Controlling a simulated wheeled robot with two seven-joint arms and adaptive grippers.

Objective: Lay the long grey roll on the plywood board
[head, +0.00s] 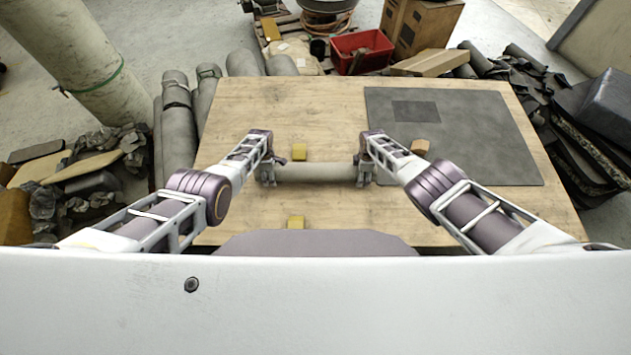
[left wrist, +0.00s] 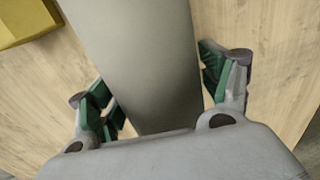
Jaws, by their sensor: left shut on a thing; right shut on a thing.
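The long grey roll (head: 315,172) lies crosswise between my two grippers, over the near middle of the plywood board (head: 240,115). My left gripper (head: 268,176) is shut on its left end, and my right gripper (head: 364,176) is shut on its right end. The roll looks about level. I cannot tell whether it touches the board or hangs just above it.
One yellow block (head: 299,152) sits just beyond the roll and another yellow block (head: 295,221) nearer me. A dark grey sheet (head: 470,140) covers the board's right part, with a tan block (head: 420,146) on it. Grey rolls (head: 178,125) stand left of the board; a red crate (head: 360,50) is behind.

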